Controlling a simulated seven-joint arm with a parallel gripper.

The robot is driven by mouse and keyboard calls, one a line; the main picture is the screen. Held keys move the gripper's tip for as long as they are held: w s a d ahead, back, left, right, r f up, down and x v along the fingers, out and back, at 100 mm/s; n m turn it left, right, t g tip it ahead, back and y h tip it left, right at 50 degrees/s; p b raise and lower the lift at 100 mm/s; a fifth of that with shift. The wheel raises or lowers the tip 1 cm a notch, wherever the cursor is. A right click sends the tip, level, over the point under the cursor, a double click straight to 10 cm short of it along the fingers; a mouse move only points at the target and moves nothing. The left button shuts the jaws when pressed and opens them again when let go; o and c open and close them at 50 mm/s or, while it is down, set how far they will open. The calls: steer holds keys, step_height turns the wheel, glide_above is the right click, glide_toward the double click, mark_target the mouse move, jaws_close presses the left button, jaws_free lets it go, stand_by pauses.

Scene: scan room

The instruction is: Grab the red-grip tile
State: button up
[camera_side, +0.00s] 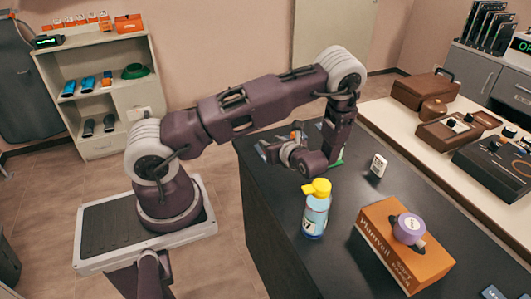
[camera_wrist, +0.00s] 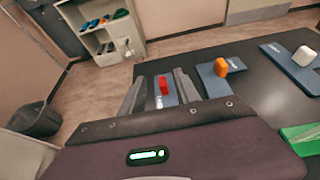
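The red-grip tile (camera_wrist: 164,86) lies on the dark table in the wrist view, a blue plate with an upright red grip. My gripper (camera_wrist: 159,79) is open, with one finger to each side of the tile in the picture. Nothing shows held, and I cannot tell how far the fingertips are from the tile. In the side view my gripper (camera_side: 285,153) is low over the far left end of the table, and my arm's end hides most of what lies there.
An orange-grip tile (camera_wrist: 217,76) lies just right of the red one, and a white-grip tile (camera_wrist: 297,66) farther right. A green item (camera_wrist: 303,135) is at the right edge. A yellow-topped bottle (camera_side: 316,208) and an orange box (camera_side: 400,248) stand toward the table's near end.

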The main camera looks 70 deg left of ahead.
step_height(320, 180, down, 3)
steer(key=shift+r, duration=0.2)
steer(key=x, duration=0.4)
steer(key=shift+s+a+f, duration=0.1)
steer(key=shift+f, duration=0.2)
steer(key=shift+a+f, duration=0.15)
steer(key=shift+a, duration=0.2)
jaws_close()
